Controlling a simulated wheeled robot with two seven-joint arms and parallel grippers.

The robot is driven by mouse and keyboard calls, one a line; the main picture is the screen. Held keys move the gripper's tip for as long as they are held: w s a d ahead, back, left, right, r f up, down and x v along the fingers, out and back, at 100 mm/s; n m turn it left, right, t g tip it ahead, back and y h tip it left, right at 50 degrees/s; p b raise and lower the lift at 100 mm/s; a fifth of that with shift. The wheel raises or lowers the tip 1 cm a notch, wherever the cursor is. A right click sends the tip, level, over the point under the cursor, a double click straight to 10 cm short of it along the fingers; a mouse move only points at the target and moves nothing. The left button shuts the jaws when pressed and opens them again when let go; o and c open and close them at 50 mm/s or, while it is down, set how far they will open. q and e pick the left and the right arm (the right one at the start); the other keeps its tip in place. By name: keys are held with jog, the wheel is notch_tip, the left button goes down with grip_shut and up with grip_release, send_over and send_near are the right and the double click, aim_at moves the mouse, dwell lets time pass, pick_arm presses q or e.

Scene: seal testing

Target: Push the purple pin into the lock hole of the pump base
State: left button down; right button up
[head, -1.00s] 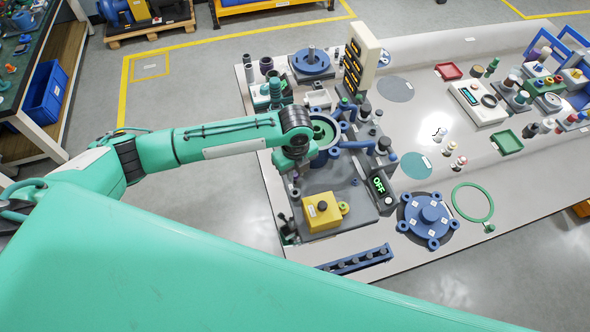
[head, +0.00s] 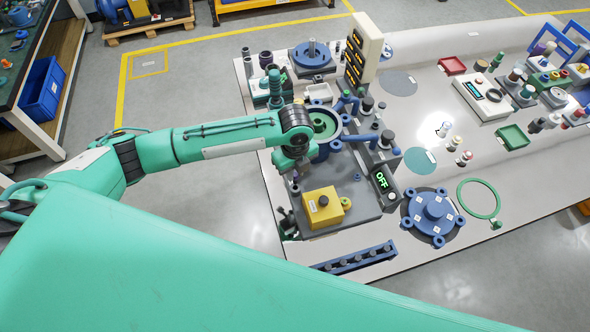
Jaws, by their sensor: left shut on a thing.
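The pump base (head: 362,192) is a grey plate on the near left part of the table, with a blue round housing (head: 327,146) holding a green disc, blue pipes and a yellow block (head: 323,205). My left gripper (head: 294,181) points down at the left edge of the pump base, beside the round housing and behind the yellow block. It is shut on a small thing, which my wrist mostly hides. I cannot make out the purple pin or the lock hole from here. My right gripper is out of view.
A dark box reading OFF (head: 384,182) sits at the base's right edge. A blue flanged cover (head: 433,214), a green ring (head: 479,199) and a blue rack (head: 355,259) lie nearby. A tall panel (head: 364,48) stands behind.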

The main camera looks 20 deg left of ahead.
aim_at(295, 183)
pick_arm(q)
jog(key=shift+f, duration=0.15)
jog(key=shift+f+b, duration=0.3)
jog(key=shift+f, duration=0.7)
jog(key=shift+f, duration=0.1)
jog(key=shift+f, duration=0.6)
jog(key=shift+f, duration=0.55)
jog(key=shift+f, duration=0.4)
dwell(0.7)
